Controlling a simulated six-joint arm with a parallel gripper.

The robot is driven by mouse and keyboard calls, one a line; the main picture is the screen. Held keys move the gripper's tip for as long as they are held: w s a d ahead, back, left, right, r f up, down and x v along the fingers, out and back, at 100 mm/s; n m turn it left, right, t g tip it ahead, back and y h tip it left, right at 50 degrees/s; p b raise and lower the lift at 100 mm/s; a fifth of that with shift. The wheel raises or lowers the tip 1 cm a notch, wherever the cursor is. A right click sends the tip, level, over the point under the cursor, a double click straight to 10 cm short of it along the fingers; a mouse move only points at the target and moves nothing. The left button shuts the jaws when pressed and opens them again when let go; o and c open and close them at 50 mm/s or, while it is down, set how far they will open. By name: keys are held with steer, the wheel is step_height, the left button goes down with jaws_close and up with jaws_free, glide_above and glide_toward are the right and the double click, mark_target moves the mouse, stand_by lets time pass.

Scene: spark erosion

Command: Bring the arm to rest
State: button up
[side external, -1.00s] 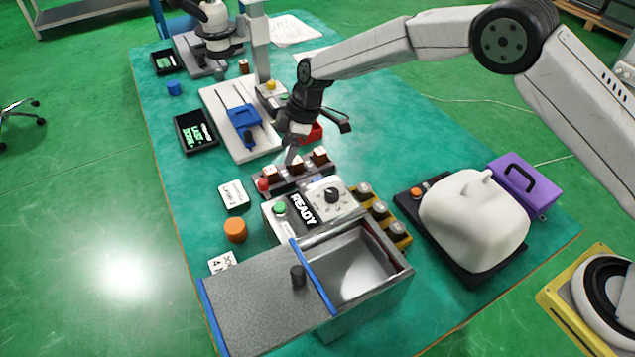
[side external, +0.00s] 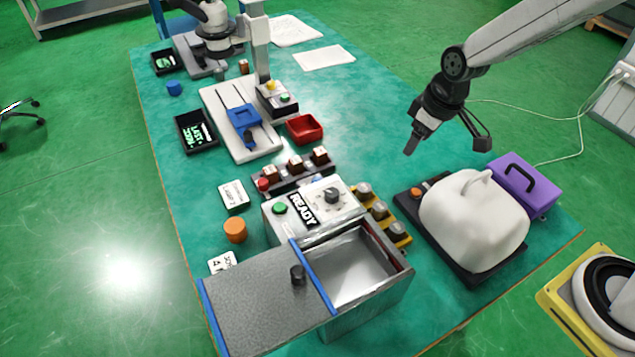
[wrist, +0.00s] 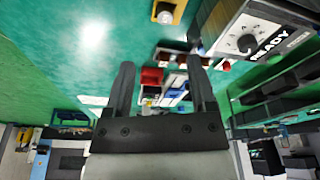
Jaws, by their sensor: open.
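My gripper (side external: 445,147) hangs in the air above the right part of the green table (side external: 385,110), its jaws apart and nothing between them. In the side view it is up and left of the white covered machine, clear of it. In the wrist view my gripper (wrist: 160,85) shows two dark fingers spread wide with an empty gap.
Near my gripper stand a white domed cover (side external: 470,222) on a black base and a purple case (side external: 525,185). A spark machine with a READY label (side external: 303,209) and an open tank (side external: 352,265) stands front centre. A red bin (side external: 304,128) sits further back.

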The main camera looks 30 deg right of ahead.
steer(key=s+d+m, duration=0.4)
steer(key=s, duration=0.7)
steer(key=shift+s+d+f+h, duration=0.15)
steer(key=shift+s+d+h, duration=0.15)
steer(key=shift+h, duration=0.1)
